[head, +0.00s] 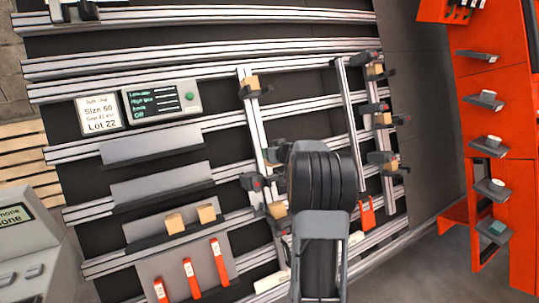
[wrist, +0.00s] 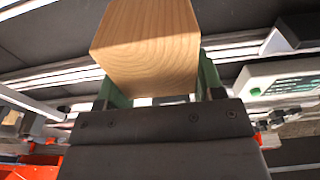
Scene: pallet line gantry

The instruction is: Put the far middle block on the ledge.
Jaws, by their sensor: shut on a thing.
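My gripper (wrist: 160,82), with green fingers, is shut on a light wooden block (wrist: 147,45) in the wrist view. In the head view my dark arm hides the gripper and that block. Other wooden blocks sit in dark clamps on the uprights: one at the top left (head: 250,82), and a right column with a far one (head: 375,70), a middle one (head: 382,118) and a near one (head: 391,165). Another block (head: 278,210) shows beside my arm. At the left are grey ledges: an upper (head: 150,145), a middle (head: 160,184) and a lower one bearing two blocks (head: 174,222) (head: 206,213).
A display box (head: 160,102) and a sign reading Lot 22 (head: 98,115) stand above the ledges. Red tags (head: 190,278) hang below them. An orange rack (head: 510,130) with small shelves stands at the right. Metal rails (head: 200,63) cross the dark panel.

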